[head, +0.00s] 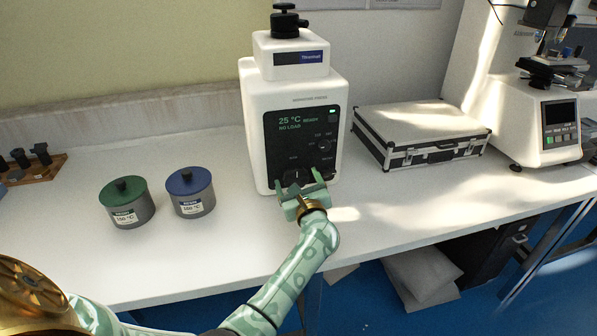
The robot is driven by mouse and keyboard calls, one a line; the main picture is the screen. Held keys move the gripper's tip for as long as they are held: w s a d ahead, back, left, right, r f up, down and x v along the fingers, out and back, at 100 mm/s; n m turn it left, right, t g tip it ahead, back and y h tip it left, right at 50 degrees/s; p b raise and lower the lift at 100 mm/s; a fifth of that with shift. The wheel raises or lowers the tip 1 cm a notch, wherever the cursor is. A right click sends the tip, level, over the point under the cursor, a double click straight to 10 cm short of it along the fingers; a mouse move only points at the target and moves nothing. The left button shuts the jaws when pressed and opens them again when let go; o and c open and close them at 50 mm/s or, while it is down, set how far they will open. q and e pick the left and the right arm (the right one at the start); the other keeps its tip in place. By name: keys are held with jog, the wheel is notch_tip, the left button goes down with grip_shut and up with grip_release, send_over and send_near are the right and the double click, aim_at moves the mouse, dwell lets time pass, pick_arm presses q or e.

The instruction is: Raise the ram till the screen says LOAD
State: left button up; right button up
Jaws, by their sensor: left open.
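The white press (255,120) stands upright on the bench, with a black knob (286,22) on its top. Its dark front panel (300,140) has a lit screen (296,122) that reads 25 °C and NO LOAD in green. Small controls sit below the screen. My left gripper (301,180) is open at the lower part of this panel, its two fingers on either side of a dark knob (297,177). I cannot tell whether the fingers touch it. The ram is not visible. My right gripper is not in view.
A green-lidded pot (127,204) and a blue-lidded pot (190,192) stand left of the press. A silver case (420,130) lies to the right, with another tester (520,110) beyond it. Bare bench (240,250) lies around my arm.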

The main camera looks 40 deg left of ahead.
pick_arm(q)
jog(key=shift+w+a, duration=0.1)
jog(key=shift+a, duration=0.05)
jog(key=c, duration=1)
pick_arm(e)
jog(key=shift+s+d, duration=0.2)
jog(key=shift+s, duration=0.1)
